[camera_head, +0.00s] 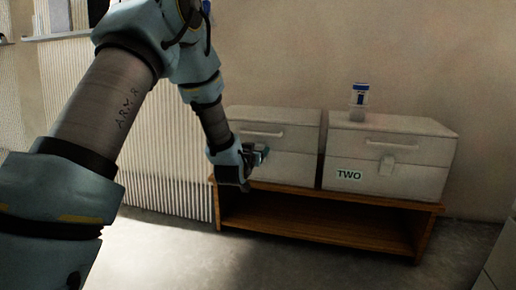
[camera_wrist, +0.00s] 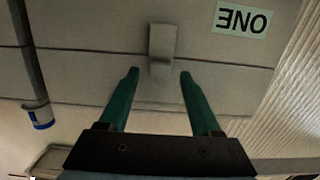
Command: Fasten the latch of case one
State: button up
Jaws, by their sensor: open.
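Case one (camera_head: 275,133) is a pale box at the left of a low wooden bench. My gripper and forearm hide part of its front. In the wrist view its front, with an upside-down ONE label (camera_wrist: 242,18), fills the upper part. Its latch (camera_wrist: 162,42) is a small pale tab lying across the seam between lid and body. I cannot tell whether it is fastened. My gripper (camera_head: 262,155) is open in front of the case. In the wrist view its two green fingers (camera_wrist: 158,76) point at the latch, one to each side, with nothing between them.
Case two (camera_head: 410,178), with a TWO label and its own latch (camera_head: 387,163), stands to the right across a narrow gap. A small blue-and-white object (camera_head: 359,95) stands on its lid. The bench (camera_head: 320,236) has an open lower shelf. A ribbed panel (camera_head: 165,150) stands at left.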

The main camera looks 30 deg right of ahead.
jog(key=p+v, duration=0.2)
jog(key=v, duration=0.7)
jog(key=shift+p, duration=0.4)
jog(key=shift+r, duration=0.15)
jog(key=w+a+r+n+g+y+p, duration=0.1)
jog(key=a+r+n+g+y+p, duration=0.2)
jog(key=a, duration=0.6)
jog(key=w+a+r+y+p, duration=0.2)
jog(key=a+y+p, duration=0.2)
jog(key=a, duration=0.6)
jog(key=s+a+r+n+g+y+p, duration=0.2)
jog(key=s+a+r+g+p, duration=0.2)
jog(key=s+a, duration=0.45)
jog(key=s+a+r+n+g+y+p, duration=0.2)
jog(key=s+a+r+n+g+p, duration=0.15)
jog(key=s+a, duration=0.5)
notch_tip(320, 180, up, 37)
jog(key=w+a+m+p, duration=0.1)
jog(key=w+p, duration=0.1)
jog(key=p, duration=3.4)
jog(key=shift+a+f, duration=0.2)
jog(key=shift+a, duration=0.15)
